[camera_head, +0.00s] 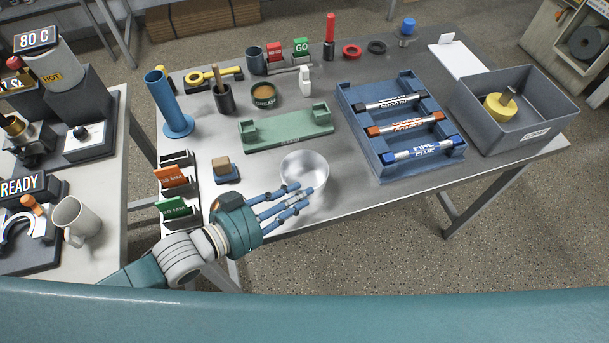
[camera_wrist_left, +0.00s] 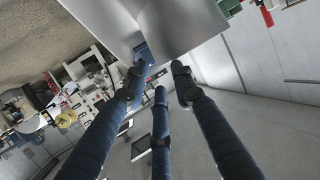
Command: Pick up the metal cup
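The metal cup (camera_head: 304,168) is a shiny silver, round, open-topped vessel near the front edge of the grey worktable (camera_head: 350,205). My left gripper (camera_head: 292,196) comes in from the lower left, with its blue fingers extended and spread. In the head view the fingertips overlap the cup's front lower side; I cannot tell if they touch it. In the left wrist view the fingers (camera_wrist_left: 159,85) are apart, with nothing seen clamped between them. A light grey surface (camera_wrist_left: 185,25) lies beyond the tips there; I cannot tell whether it is cup or table. My right gripper is out of view.
A green cradle (camera_head: 288,128) stands behind the cup. A blue rack (camera_head: 392,168) with several labelled rods is to the right, then a grey bin (camera_head: 527,135).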

